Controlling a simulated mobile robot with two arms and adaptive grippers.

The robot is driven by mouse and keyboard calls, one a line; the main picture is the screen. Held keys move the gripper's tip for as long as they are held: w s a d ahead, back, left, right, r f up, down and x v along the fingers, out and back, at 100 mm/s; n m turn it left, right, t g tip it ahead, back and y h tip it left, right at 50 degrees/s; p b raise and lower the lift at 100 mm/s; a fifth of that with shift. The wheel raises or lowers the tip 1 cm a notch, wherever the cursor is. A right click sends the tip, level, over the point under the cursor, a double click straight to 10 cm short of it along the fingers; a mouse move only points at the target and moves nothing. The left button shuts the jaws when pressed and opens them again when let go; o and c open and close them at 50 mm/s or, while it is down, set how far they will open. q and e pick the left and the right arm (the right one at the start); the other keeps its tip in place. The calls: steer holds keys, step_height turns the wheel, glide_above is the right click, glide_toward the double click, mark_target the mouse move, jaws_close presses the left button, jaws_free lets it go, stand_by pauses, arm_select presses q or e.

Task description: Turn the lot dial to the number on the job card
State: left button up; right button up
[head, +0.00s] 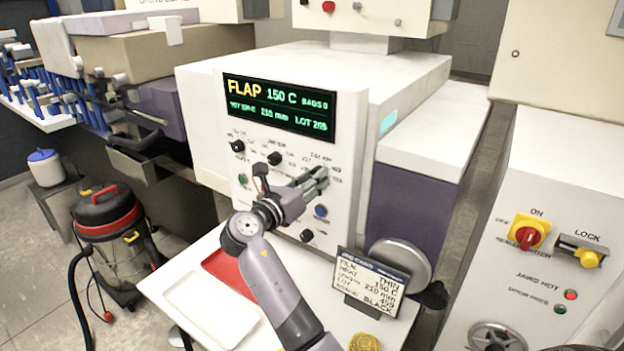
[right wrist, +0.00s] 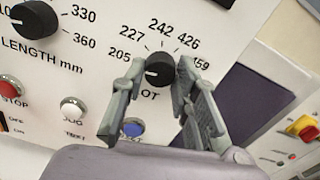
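The lot dial (right wrist: 159,71) is a black knob on the white panel, ringed by 205, 227, 242, 426 and a partly covered number ending in 59. Its white mark points left, towards 205. My right gripper (right wrist: 160,74) is open, with one finger on each side of the dial; I cannot tell whether they touch it. In the head view my right gripper (head: 316,178) covers the dial. The job card (head: 370,284) stands on the table and reads LOT 459. The display (head: 280,104) shows a lot number that looks like 205. My left gripper is not in view.
The length dial (right wrist: 35,20), a red stop button (right wrist: 10,88), a white jog button (right wrist: 73,108) and a blue button (right wrist: 132,128) are nearby. A red tray (head: 228,271) and a white tray (head: 208,309) lie below. A red-topped vacuum (head: 107,232) stands left.

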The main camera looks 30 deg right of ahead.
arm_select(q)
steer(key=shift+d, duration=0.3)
arm_select(e)
jaws_close()
arm_select(q)
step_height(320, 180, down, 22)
steer(key=b, duration=2.2)
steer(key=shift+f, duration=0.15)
arm_select(e)
steer(key=shift+f+m, duration=0.2)
steer(key=shift+m, duration=15.7)
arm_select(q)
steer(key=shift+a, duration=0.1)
